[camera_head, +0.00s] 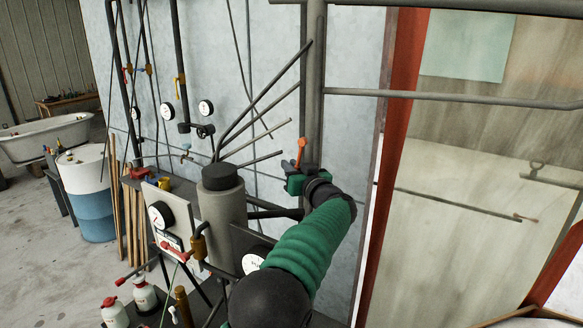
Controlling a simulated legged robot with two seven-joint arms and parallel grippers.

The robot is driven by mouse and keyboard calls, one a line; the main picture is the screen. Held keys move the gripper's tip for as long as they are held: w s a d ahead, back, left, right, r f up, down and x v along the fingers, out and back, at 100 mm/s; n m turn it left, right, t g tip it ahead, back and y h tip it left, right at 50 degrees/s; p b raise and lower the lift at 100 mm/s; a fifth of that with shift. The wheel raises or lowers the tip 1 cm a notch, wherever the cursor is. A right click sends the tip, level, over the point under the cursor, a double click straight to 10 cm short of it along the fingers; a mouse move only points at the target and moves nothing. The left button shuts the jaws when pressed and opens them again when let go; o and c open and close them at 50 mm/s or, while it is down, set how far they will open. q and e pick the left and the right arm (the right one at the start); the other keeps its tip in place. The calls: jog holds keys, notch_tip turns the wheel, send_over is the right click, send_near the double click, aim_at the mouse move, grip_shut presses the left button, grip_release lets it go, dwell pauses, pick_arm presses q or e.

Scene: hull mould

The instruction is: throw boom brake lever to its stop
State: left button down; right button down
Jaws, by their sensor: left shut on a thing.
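An orange lever (301,150) stands nearly upright, tilted slightly right at its top, in front of the grey vertical post (314,90). My left arm, green and black, reaches up from the bottom middle. My left gripper (299,178) is at the lever's lower end, close to the post, and is shut on it. The gripper's fingers and wrist hide the lever's base and pivot. My right gripper is not in view.
A grey cylinder (222,215) with a dark cap and a white gauge panel (165,222) stand left of my arm. Thin grey rods (262,105) slant up near the gripper. A red upright beam (398,130) stands to the right. A blue-white drum (88,195) is far left.

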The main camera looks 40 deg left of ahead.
pick_arm(q)
jog(key=shift+f, duration=0.2)
jog(key=shift+a+r+m+t+y+b, duration=0.7)
jog(key=shift+a+m+y+b, duration=0.25)
jog(key=shift+b, duration=0.2)
jog(key=c, duration=1.7)
grip_release()
jog(key=shift+d, duration=0.1)
